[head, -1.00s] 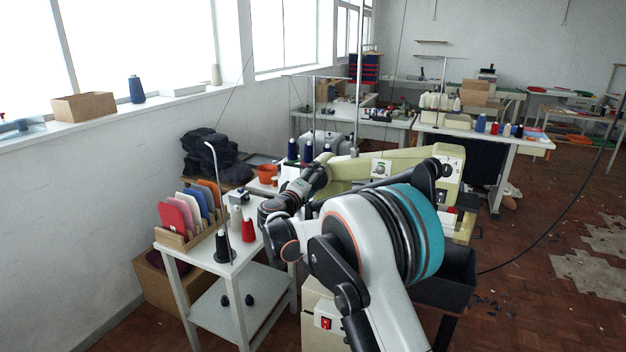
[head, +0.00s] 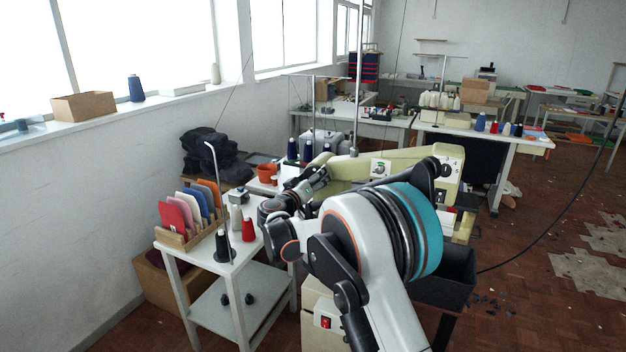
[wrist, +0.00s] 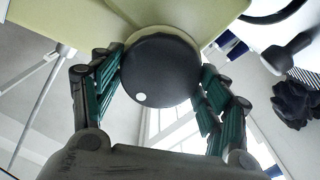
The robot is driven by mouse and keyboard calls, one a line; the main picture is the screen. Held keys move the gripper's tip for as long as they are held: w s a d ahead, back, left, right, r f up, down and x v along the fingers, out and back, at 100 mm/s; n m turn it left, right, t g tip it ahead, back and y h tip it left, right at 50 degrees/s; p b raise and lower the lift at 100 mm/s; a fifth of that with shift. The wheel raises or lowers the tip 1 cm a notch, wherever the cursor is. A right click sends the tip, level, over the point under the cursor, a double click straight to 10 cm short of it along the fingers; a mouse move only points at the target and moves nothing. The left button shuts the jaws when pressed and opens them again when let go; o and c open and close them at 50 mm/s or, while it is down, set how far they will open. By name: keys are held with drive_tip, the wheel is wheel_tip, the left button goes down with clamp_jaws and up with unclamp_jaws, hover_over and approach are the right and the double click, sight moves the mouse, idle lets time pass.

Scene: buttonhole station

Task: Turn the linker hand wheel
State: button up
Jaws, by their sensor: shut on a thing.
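The hand wheel (wrist: 160,70) is a round dark disc with a white dot near its lower left edge in the wrist view. It sits on the cream body of the linker machine (wrist: 92,22). My gripper (wrist: 160,90) is shut on the wheel, one green-padded finger on its left rim and one on its right. In the head view the cream machine (head: 405,158) stands beyond my arm. My gripper (head: 318,178) shows there at its near left end, and the wheel is hidden.
A white side table (head: 215,255) with a wooden rack of coloured panels (head: 190,225), a red cone (head: 248,229) and a black thread stand (head: 222,245) is close on the left of my arm. A dark bin (head: 450,280) is at right. Open floor lies further right.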

drive_tip(key=shift+f, duration=0.1)
idle(0.4)
drive_tip(key=o, duration=1.1)
drive_tip(key=shift+c, duration=0.2)
drive_tip(key=v, duration=1.2)
